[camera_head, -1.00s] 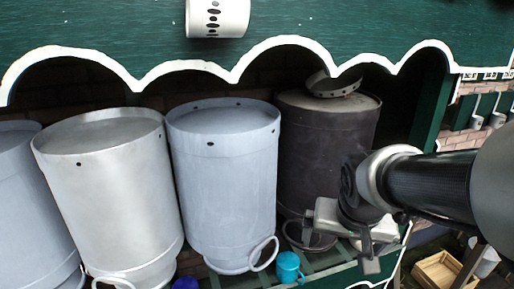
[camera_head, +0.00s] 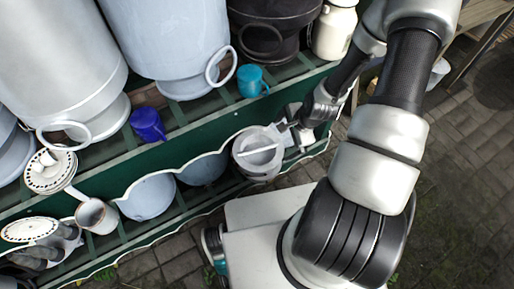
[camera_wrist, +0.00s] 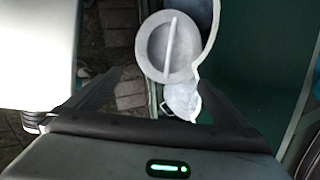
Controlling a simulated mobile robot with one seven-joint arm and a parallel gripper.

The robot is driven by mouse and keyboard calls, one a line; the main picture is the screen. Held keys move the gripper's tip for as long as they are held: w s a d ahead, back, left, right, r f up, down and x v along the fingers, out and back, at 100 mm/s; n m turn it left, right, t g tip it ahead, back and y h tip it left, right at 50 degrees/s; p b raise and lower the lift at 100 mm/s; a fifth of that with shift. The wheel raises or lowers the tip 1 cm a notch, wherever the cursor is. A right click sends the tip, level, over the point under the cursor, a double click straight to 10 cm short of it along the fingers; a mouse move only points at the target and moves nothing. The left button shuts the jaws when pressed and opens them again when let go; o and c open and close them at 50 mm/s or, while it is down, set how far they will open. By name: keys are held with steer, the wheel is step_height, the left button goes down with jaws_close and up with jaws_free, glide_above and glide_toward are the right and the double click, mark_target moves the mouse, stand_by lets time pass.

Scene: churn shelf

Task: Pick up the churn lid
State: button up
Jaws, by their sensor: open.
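The churn lid appears to be the round pale-grey piece with a raised rim and a straight bar across it (camera_head: 258,153). It sits at the right end of the lower green shelf, by the scalloped white edge. In the wrist view the lid (camera_wrist: 160,61) is at top centre, beyond the fingertips, with its bar running nearly upright. My gripper (camera_head: 286,128) is open and empty, close to the lid's right side in the head view.
Large metal churns (camera_head: 168,40) stand on the upper shelf. A blue cup (camera_head: 148,124) and a teal mug (camera_head: 251,82) stand near its edge. A perforated white disc (camera_head: 50,170), a cup (camera_head: 97,216) and gloves (camera_head: 55,247) are at left.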

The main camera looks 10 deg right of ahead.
step_height(320, 180, down, 5)
steer(key=a+m, duration=0.2)
steer(key=b, duration=0.3)
glide_toward(261, 159)
steer(key=shift+y, duration=0.3)
steer(key=shift+s+a+f+b, duration=0.1)
steer(key=shift+a+f+b, duration=0.15)
steer(key=shift+a+f, duration=0.35)
steer(key=shift+w+a+f+b, duration=0.1)
steer(key=shift+a+f+b, duration=0.2)
steer(key=shift+f, duration=0.5)
steer(key=shift+s+a+f+b, duration=0.1)
steer(key=shift+a+f+b, duration=0.15)
steer(key=shift+a+f, duration=0.35)
steer(key=shift+d, duration=0.1)
steer(key=c, duration=1.2)
steer(key=shift+r, duration=0.1)
